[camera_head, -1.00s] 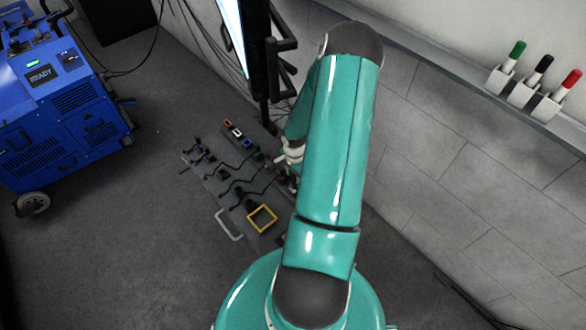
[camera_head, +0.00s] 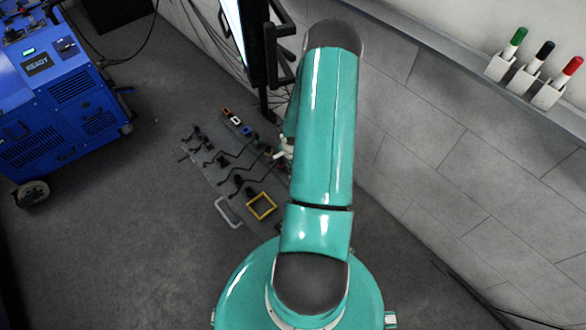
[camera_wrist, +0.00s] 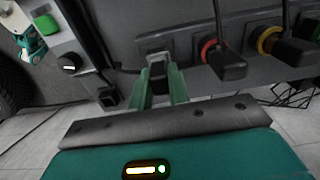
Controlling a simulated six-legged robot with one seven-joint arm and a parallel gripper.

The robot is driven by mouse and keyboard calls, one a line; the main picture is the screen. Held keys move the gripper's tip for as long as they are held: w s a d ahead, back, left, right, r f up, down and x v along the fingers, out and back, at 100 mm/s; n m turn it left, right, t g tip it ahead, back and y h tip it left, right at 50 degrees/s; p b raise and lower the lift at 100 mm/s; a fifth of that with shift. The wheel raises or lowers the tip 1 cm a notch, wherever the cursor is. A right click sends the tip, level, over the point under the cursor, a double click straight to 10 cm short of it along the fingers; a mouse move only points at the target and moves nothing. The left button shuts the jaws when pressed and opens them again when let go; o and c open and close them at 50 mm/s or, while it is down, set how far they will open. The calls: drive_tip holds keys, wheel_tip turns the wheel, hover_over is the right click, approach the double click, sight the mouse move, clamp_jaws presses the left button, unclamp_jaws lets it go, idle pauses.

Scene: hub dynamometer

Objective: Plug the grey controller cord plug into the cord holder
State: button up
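In the wrist view, my gripper (camera_wrist: 160,88) has its two green fingers on either side of a small dark plug body (camera_wrist: 158,68), which fills the gap between them. This seems to be the grey controller cord plug. It sits directly in front of a grey square-framed holder (camera_wrist: 155,43) on a dark panel. I cannot tell whether the plug is inside that frame or just before it. In the head view, my gripper (camera_head: 284,152) is small and partly hidden behind my arm, at the right edge of the floor board (camera_head: 212,178).
Black plugs sit at a red-ringed socket (camera_wrist: 210,50) and a yellow-ringed socket (camera_wrist: 268,40) to the right. Another black plug (camera_wrist: 108,97) is at left. A yellow frame (camera_head: 262,206) and several cords lie on the board. A blue machine (camera_head: 60,90) stands left; a wall is right.

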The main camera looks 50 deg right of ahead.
drive_tip(key=shift+r, duration=0.15)
clamp_jaws()
drive_tip(key=shift+r, duration=1.95)
drive_tip(key=shift+s, duration=0.1)
